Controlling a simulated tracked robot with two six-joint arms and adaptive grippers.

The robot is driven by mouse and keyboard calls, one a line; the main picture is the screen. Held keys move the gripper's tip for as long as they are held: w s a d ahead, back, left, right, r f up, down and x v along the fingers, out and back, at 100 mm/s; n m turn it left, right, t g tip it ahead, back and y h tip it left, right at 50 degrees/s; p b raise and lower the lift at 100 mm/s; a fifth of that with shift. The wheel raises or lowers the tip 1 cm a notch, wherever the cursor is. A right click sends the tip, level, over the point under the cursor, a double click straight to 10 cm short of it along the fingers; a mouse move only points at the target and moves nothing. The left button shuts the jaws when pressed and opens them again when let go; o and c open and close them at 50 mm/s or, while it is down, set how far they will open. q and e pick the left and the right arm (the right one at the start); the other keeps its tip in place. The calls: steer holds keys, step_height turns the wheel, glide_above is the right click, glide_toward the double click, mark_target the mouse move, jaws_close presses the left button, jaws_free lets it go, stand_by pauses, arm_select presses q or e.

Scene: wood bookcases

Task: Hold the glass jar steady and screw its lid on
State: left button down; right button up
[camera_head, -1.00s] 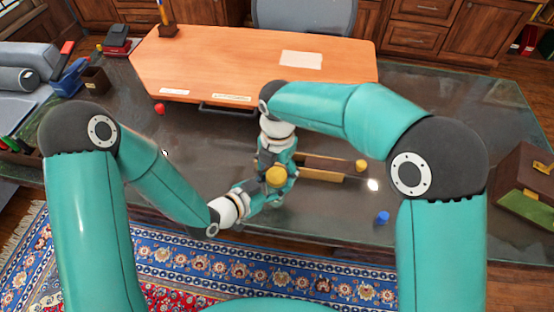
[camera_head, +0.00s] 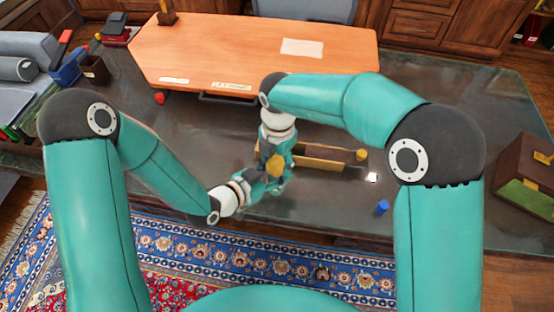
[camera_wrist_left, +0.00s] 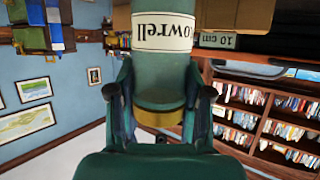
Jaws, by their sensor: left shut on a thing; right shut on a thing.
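In the head view my left gripper (camera_head: 264,182) comes in from the lower left and my right gripper (camera_head: 276,152) from above; they meet over the desk. A brass-yellow lid-like piece (camera_head: 275,166) shows between them. The jar's glass cannot be made out there, as the grippers cover it. In the left wrist view the fingers of my left gripper (camera_wrist_left: 159,95) stand on both sides of a green cylinder with a white lettered label (camera_wrist_left: 163,32). A yellow band (camera_wrist_left: 160,116) shows at its lower end. Both grippers are shut; their exact contacts are hidden.
An open wooden tray (camera_head: 322,163) lies on the dark glass desktop just right of the grippers. A brown case (camera_head: 527,175) stands at the right. The desktop left of the grippers is mostly clear.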

steer(key=m, duration=0.5)
steer(key=shift+m, duration=0.4)
steer(key=m, duration=0.3)
steer(key=shift+a+m, duration=0.1)
steer(key=shift+m, duration=0.3)
steer(key=o, duration=1.3)
steer(key=shift+r, duration=2.25)
